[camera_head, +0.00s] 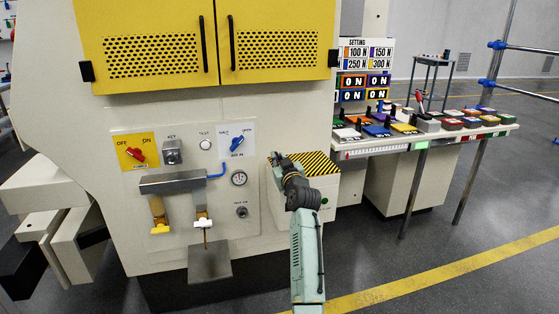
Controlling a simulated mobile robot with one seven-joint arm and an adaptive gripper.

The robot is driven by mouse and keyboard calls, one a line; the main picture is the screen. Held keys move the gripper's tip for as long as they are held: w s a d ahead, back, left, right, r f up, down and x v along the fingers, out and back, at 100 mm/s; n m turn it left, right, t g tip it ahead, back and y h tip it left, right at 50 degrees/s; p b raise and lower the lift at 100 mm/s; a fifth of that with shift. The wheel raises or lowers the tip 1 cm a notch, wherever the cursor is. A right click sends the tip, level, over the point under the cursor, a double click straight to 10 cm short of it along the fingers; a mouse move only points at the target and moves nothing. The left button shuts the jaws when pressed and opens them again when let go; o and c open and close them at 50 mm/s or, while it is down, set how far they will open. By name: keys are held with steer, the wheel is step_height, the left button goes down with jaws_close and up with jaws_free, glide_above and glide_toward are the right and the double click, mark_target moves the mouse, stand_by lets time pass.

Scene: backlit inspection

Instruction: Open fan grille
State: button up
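No part is clearly marked as a fan grille. Two yellow doors with black perforated panels, a left one (150,27) and a right one (280,20), sit high on the beige machine. Each has a tall black handle, the left handle (204,43) and the right handle (231,42), near the middle seam. Both doors look shut. My gripper (274,158) is well below the right door, by the yellow-and-black striped top (315,164) of a beige box. It is small and dark, so its finger opening and any contact cannot be told.
A control panel with a red switch (137,154), a blue switch (237,144) and a gauge (239,178) is left of my gripper. A metal bracket (179,181) juts from it. A bench with coloured buttons (376,131) stands right. Floor at the lower right is clear.

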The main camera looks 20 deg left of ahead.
jaws_close()
stand_by(0.3)
